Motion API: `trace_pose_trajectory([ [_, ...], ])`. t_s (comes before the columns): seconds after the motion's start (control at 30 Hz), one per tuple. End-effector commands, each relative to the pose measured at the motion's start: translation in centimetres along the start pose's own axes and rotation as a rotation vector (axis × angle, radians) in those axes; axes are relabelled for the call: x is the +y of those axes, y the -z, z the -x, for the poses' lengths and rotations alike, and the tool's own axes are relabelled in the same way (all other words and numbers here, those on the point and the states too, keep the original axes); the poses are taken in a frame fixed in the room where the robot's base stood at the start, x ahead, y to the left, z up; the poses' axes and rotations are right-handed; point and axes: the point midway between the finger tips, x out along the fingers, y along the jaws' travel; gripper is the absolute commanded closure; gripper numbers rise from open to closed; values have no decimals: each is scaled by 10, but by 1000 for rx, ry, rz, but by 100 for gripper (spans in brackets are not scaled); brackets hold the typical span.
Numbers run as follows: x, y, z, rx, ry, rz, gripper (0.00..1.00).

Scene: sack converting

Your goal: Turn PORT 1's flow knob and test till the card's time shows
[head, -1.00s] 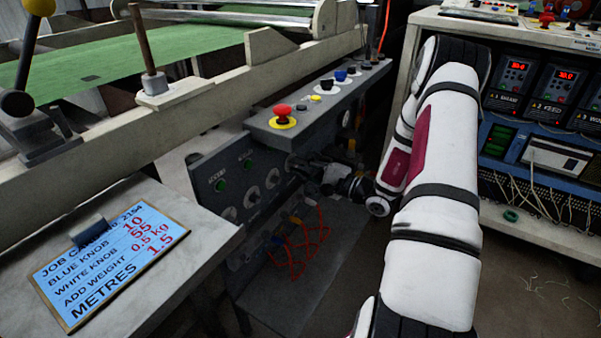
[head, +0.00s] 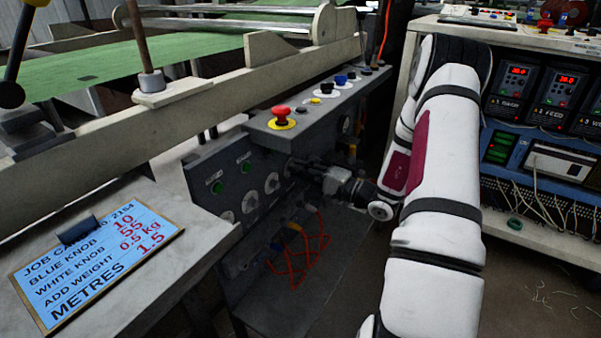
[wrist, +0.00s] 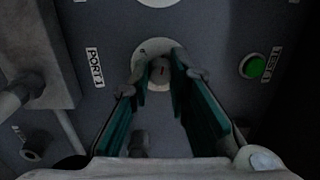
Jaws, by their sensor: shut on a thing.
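The PORT 1 flow knob (wrist: 159,72) is a small grey knob with a red mark, on a pale round dial (wrist: 151,48) in the wrist view. My gripper (wrist: 160,82) is shut on it, with a finger on either side. In the head view my gripper (head: 306,166) is at the front of the dark control panel (head: 205,180), and the knob is hidden there. The green TEST 1 button (wrist: 254,67) is to the right in the wrist view. The job card (head: 95,262) lies on the left table; its lines read 10, 55, 0.5 kg and METRES 1.5. I can make out no time on it.
A red stop button (head: 281,112) and several coloured knobs sit on top of the panel. Orange hoses (head: 300,255) hang below my gripper. A rack with lit red displays (head: 517,70) stands at the right.

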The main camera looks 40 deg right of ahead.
Motion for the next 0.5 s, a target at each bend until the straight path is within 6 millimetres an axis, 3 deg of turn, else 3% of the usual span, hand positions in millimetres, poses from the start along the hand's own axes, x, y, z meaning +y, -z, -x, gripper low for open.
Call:
trace_pose_trajectory([
  [0.07,1,1,2,4,-3,-1,100],
  [0.1,1,1,1,4,-3,-1,76],
  [0.17,1,1,1,4,-3,-1,63],
  [0.5,0,0,2,1,-1,-1,62],
])
